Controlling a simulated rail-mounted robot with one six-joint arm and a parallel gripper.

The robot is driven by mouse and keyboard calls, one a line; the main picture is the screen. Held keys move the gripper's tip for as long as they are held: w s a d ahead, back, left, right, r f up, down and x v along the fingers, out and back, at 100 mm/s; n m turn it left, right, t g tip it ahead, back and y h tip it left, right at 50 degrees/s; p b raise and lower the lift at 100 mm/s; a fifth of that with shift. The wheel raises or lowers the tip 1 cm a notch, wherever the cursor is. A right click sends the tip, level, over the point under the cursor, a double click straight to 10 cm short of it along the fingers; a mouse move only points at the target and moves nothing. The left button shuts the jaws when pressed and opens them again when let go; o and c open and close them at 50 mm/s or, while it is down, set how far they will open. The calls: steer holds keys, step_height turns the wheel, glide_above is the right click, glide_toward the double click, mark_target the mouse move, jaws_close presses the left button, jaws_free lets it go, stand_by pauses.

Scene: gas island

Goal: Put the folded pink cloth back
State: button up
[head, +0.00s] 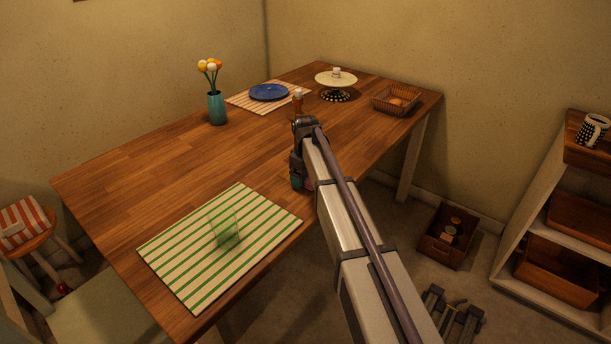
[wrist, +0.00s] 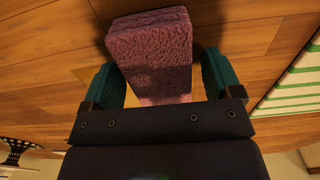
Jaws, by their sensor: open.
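The folded pink cloth (wrist: 150,52) fills the middle of the wrist view as a thick, layered block. It is between the two teal fingers of my gripper (wrist: 160,64). The fingers are apart, with a narrow gap showing on the right side of the cloth. Its lower end is hidden by the dark gripper body. In the head view my gripper (head: 299,182) is at the table's near right edge, mostly hidden by my arm. Whether the cloth touches the table is unclear.
The wooden table (head: 150,170) holds a green-striped placemat (head: 185,262) with a green glass (head: 226,232), a flower vase (head: 217,107), a blue plate (head: 268,91), a cake stand (head: 336,80) and a wicker basket (head: 397,99). The left middle is clear. A shelf (head: 545,215) stands right.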

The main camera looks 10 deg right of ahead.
steer(key=shift+r, duration=0.1)
step_height(320, 180, up, 12)
steer(key=r+p, duration=0.1)
steer(key=p, duration=1.2)
steer(key=s+m+p, duration=0.1)
steer(key=s+m, duration=0.7)
steer(key=s, duration=2.4)
steer(key=shift+r, duration=0.45)
